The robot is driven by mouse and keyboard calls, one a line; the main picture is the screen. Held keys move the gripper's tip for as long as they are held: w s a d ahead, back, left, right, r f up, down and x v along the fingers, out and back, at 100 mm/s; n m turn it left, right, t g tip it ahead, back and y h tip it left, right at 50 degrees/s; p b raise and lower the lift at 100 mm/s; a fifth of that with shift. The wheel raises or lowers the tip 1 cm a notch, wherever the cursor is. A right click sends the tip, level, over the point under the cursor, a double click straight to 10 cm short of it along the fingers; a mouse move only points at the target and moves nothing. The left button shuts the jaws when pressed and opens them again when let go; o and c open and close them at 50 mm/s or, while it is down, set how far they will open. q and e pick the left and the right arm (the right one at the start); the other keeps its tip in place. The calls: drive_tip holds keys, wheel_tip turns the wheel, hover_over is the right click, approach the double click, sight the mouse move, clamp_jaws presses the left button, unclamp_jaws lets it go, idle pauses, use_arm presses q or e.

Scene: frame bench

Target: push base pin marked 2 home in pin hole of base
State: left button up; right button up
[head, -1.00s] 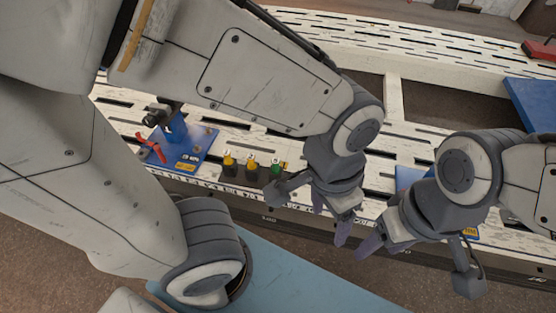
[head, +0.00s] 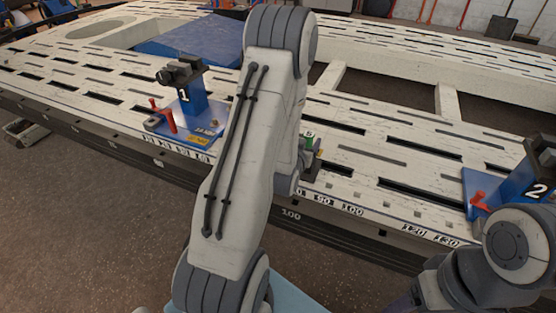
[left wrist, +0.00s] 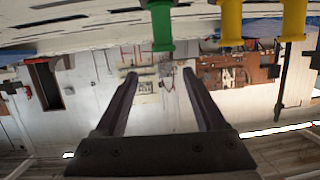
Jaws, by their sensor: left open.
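The blue base marked 2 (head: 535,190), with a red handle, stands at the right edge in the head view and is partly cut off. A green-topped pin (head: 309,141) shows beside my left arm near the bench's front edge. In the left wrist view a green pin (left wrist: 162,27) hangs in view just beyond my left gripper (left wrist: 160,73), which is open and empty. Two yellow pins (left wrist: 231,22) (left wrist: 293,20) are to its right. No number 2 is readable on any pin. My left fingers are hidden behind my arm in the head view. My right gripper is at the bottom edge, mostly hidden.
The slotted white bench (head: 400,160) fills the middle. A blue base marked 1 (head: 190,110) with a red handle stands at left. A blue plate (head: 195,42) lies at the back. Bare floor (head: 80,220) is in front of the bench.

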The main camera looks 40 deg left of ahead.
use_arm(q)
drive_tip(key=s+a+f+n+t+y+b, duration=0.2)
drive_tip(key=s+a+f+y+b, duration=0.25)
drive_tip(key=a+f, duration=0.3)
drive_tip(key=b+x, duration=0.3)
drive_tip(key=b, duration=0.1)
drive_tip(key=b+x, duration=0.3)
drive_tip(key=b, duration=0.2)
drive_tip(key=a+b+x, duration=0.1)
drive_tip(key=b+x, duration=0.3)
drive_tip(key=shift+s, duration=0.3)
drive_tip(key=shift+w+a, duration=0.15)
drive_tip(key=shift+w, duration=0.05)
clamp_jaws()
use_arm(e)
wheel_tip(320, 180, down, 20)
drive_tip(key=shift+f, duration=0.25)
